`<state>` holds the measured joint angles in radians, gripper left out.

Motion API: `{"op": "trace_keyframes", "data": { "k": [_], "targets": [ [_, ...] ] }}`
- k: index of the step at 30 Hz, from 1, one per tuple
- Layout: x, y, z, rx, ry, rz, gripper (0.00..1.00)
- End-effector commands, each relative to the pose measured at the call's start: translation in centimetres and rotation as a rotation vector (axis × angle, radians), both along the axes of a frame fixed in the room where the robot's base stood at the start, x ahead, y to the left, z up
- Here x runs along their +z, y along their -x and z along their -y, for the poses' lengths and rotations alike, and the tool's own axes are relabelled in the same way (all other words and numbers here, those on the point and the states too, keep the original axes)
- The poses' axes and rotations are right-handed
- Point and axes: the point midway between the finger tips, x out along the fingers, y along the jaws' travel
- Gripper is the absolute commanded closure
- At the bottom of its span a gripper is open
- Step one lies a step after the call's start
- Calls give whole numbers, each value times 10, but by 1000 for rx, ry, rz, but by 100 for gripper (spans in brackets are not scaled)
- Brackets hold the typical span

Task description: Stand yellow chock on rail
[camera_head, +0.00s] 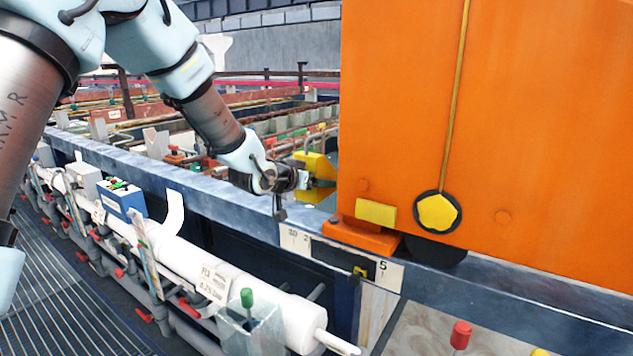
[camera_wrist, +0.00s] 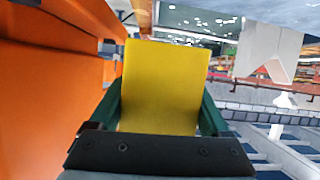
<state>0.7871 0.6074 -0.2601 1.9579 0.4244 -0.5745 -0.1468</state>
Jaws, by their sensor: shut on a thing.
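The yellow chock (camera_head: 316,165) is at my gripper (camera_head: 308,180), just left of the large orange machine, above the grey rail (camera_head: 225,192). In the wrist view the yellow chock (camera_wrist: 163,88) fills the space between the two dark green fingers of my gripper (camera_wrist: 160,115), which is shut on it. Its broad flat face is toward the wrist camera. The chock's lower edge is partly hidden by my gripper in the head view, so I cannot tell whether it touches the rail.
The orange machine (camera_head: 500,130) stands close to the right of my gripper, with an orange foot (camera_head: 362,236) at the rail. A white pipe (camera_head: 195,270) and a blue box (camera_head: 122,198) lie along the near side. Tanks with several coloured knobs lie behind the rail.

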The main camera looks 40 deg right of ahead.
Motion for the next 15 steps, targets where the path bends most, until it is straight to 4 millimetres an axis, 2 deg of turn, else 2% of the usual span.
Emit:
{"op": "trace_keyframes", "data": {
  "k": [15],
  "targets": [
    [-43, 0, 1, 0, 3, 2, 100]
  ]
}}
